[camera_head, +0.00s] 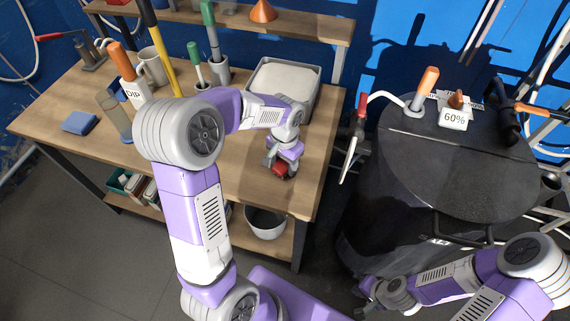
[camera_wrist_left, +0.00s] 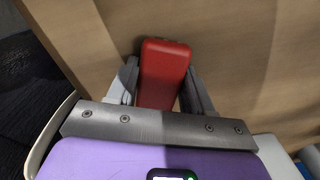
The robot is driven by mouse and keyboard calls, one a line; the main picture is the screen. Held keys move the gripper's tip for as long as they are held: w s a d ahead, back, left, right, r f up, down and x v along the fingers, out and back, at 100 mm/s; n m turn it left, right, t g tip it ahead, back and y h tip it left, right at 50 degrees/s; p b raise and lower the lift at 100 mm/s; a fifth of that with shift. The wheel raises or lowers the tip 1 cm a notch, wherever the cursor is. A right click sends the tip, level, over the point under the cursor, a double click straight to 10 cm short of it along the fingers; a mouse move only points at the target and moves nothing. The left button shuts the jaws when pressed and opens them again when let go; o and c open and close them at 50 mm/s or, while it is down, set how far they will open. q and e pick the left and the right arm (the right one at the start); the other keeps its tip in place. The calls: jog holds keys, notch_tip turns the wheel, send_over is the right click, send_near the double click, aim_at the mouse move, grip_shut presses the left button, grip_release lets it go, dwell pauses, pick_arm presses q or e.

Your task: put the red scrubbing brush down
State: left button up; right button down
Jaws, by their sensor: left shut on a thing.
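The red scrubbing brush (camera_head: 280,169) is held in my left gripper (camera_head: 283,162), over the front right part of the wooden table. In the left wrist view the red brush (camera_wrist_left: 164,74) sits between the two fingers, which are shut on its sides. Its bristles are not visible. Whether it touches the tabletop or hangs just above it, I cannot tell. My right gripper (camera_head: 366,299) is at the lower right, well away from the brush, and its jaws are too small to read.
The wooden table (camera_head: 235,178) has free room around the brush. A grey tray (camera_head: 312,97) with a white surface stands behind it. A black drum (camera_head: 455,190) is to the right. A bucket (camera_head: 266,222) is below the tabletop.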

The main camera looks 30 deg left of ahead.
pick_arm(q)
jog(key=shift+r, duration=0.1)
jog(key=shift+f, duration=0.25)
jog(key=o, duration=1.2)
jog(key=shift+s, duration=0.1)
jog(key=shift+d+f, duration=0.15)
notch_tip(320, 180, up, 13)
jog(key=p, duration=0.4)
jog(key=shift+f, duration=0.1)
